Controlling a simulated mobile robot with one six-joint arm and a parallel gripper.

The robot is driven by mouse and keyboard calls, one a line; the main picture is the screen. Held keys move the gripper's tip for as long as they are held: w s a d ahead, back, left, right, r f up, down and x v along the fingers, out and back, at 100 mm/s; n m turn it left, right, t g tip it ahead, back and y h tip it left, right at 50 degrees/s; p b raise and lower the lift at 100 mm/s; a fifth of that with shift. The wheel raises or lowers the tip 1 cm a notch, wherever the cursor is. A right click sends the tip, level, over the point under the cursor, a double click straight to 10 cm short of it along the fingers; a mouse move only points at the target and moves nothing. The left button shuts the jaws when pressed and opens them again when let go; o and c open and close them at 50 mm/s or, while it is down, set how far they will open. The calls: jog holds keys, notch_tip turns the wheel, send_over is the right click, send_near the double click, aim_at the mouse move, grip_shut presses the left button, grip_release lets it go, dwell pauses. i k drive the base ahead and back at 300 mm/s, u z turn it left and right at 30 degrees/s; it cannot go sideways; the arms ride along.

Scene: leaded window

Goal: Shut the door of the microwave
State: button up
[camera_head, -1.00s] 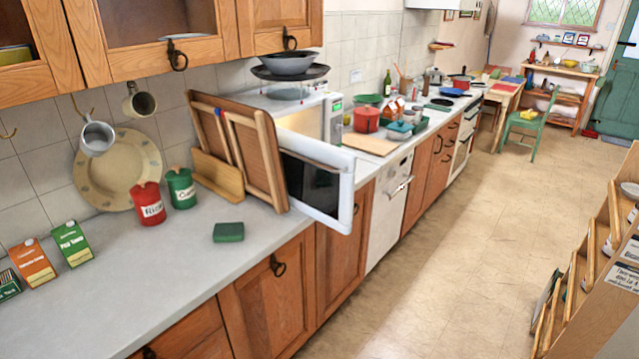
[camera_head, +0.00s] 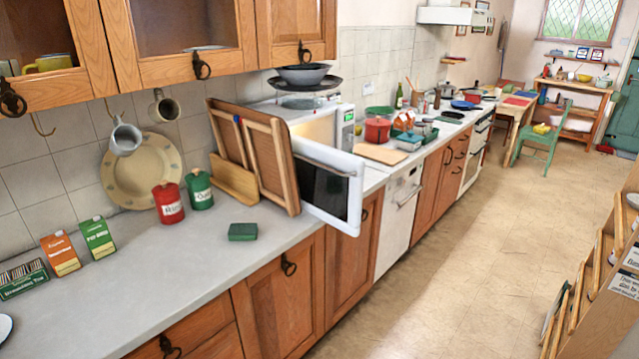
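The white microwave (camera_head: 346,125) stands on the counter against the tiled wall. Its door (camera_head: 328,186) is open and swung out toward me, reaching past the counter's front edge. The door has a white frame, a dark window and a handle along its top part. Part of the lit inside shows above the door. Wooden boards stand to the left, close to the door, and hide part of the microwave; I cannot tell whether they touch it. My gripper is not in the picture.
Wooden boards (camera_head: 270,165) lean in a rack (camera_head: 234,179) left of the microwave. A green sponge (camera_head: 243,231) and canisters stand on the counter (camera_head: 140,285). The floor (camera_head: 450,240) is clear; a wooden shelf unit (camera_head: 605,290) stands at right.

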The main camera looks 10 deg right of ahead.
aim_at(325, 194)
jog(key=u, duration=0.1)
jog(key=i, duration=0.95)
jog(key=z, duration=0.1)
